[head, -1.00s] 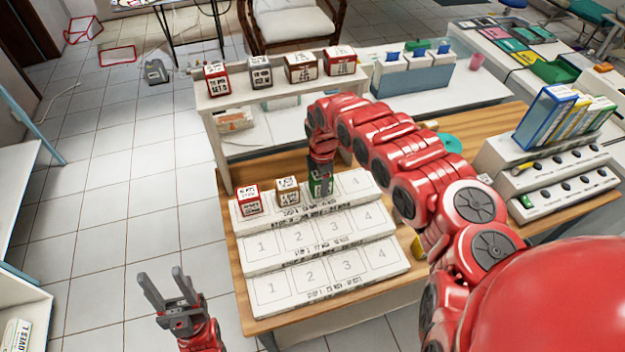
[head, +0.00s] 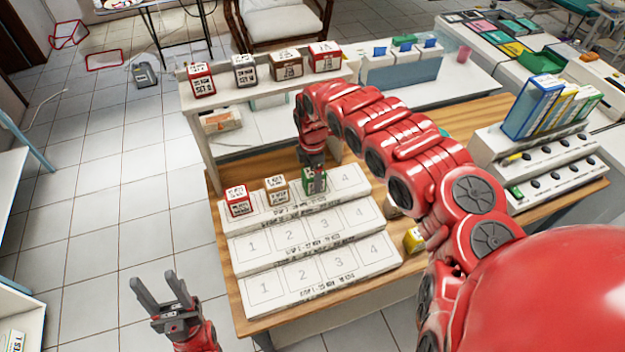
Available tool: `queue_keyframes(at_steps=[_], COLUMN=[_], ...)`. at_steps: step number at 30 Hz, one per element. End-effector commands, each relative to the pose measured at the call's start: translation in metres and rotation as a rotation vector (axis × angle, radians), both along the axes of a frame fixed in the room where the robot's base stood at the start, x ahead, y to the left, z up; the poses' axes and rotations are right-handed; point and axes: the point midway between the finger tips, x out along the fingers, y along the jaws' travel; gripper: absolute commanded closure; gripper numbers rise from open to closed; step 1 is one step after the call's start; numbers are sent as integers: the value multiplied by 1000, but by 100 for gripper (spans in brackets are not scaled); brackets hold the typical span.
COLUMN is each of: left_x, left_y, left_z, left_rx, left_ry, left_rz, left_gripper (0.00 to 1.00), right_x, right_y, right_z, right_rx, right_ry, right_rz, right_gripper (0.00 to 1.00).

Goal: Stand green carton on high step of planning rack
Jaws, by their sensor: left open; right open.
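The green carton (head: 315,184) stands upright on the high step of the white planning rack (head: 305,243), on slot 3. To its left on the same step stand a brown carton (head: 276,190) and a red carton (head: 238,201). My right gripper (head: 314,168) is directly above and at the green carton, pointing down; its fingers are partly hidden, and it is open. Slot 4 beside the carton is bare. My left gripper (head: 161,291) is open and empty, low at the left over the floor, away from the table.
A white shelf (head: 265,92) behind the rack carries several cartons. A yellow carton (head: 413,239) lies right of the rack, beside my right arm. A white holder with colored binders (head: 550,110) stands at the right. The lower two steps are empty.

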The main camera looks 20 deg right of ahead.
Motion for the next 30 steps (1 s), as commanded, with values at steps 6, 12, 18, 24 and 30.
queue_keyframes(at_steps=[6,12,18,24,30], left_x=[0,0,0,0,0], left_y=[0,0,0,0,0], left_z=[-18,-28,-31,-31,-31], left_rx=[0,0,0,0,0], left_ry=[0,0,0,0,0], left_rz=[0,0,0,0,0], left_gripper=[50,50,50,50,50], right_x=[3,1,0,0,0], right_y=[-3,0,0,0,0], right_z=[43,82,96,99,99], right_rx=[-7,0,1,0,0], right_ry=[-9,-3,0,0,0], right_rz=[-2,0,0,-1,-1], right_gripper=[13,13,13,13,13])
